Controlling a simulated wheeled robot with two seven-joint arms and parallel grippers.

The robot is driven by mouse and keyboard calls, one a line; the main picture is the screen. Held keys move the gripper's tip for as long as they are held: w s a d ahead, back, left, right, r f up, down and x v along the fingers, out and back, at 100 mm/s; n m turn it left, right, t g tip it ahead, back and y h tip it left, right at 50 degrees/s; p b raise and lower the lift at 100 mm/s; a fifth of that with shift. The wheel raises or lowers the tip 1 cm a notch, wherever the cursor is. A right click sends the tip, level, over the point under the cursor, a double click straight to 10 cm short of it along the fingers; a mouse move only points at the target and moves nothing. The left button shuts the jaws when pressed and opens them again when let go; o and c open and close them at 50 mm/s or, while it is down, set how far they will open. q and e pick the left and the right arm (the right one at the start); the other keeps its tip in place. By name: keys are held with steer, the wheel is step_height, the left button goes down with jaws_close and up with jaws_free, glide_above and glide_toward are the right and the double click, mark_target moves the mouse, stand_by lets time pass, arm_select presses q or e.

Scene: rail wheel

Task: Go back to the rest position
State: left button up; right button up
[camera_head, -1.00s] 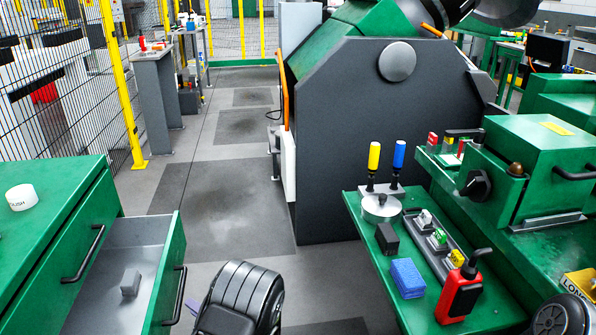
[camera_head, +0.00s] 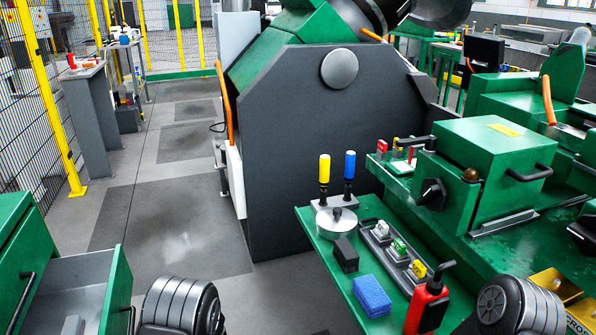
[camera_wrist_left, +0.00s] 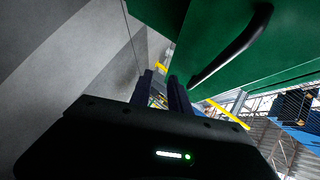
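My left gripper shows in the left wrist view (camera_wrist_left: 162,86). Its two dark fingers are a little apart, with nothing seen between them. A green surface with a dark bar handle (camera_wrist_left: 232,45) is just beyond the fingers, apart from them as far as I can tell. In the head view only parts of my two arms show at the bottom edge; neither gripper can be seen there. My right gripper is not in view.
At right, a green shelf (camera_head: 322,240) holds a blue sponge (camera_head: 371,296), a black block (camera_head: 346,254) and a red bottle (camera_head: 428,305). Grey floor (camera_head: 170,225) lies clear between.

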arm_select(q)
steer(key=s+d+f+n+g+h, duration=0.2)
steer(key=s+d+f+h, duration=0.5)
steer(key=d, duration=0.4)
steer(key=s+d+f+n+g+h, duration=0.2)
steer(key=s+d+f+h, duration=0.3)
steer(key=s+d, duration=0.45)
steer(key=s+d+r+g+h, duration=0.2)
steer(key=s+d+g+h, duration=0.15)
steer(key=s+d, duration=0.5)
step_height(320, 180, up, 17)
steer(key=n+p, duration=0.1)
steer(key=p, duration=1.5)
steer(key=shift+s+t, duration=0.35)
steer(key=shift+s, duration=0.05)
steer(key=shift+d+f+h, duration=0.1)
steer(key=shift+f+h, duration=0.05)
steer(key=shift+h, duration=0.1)
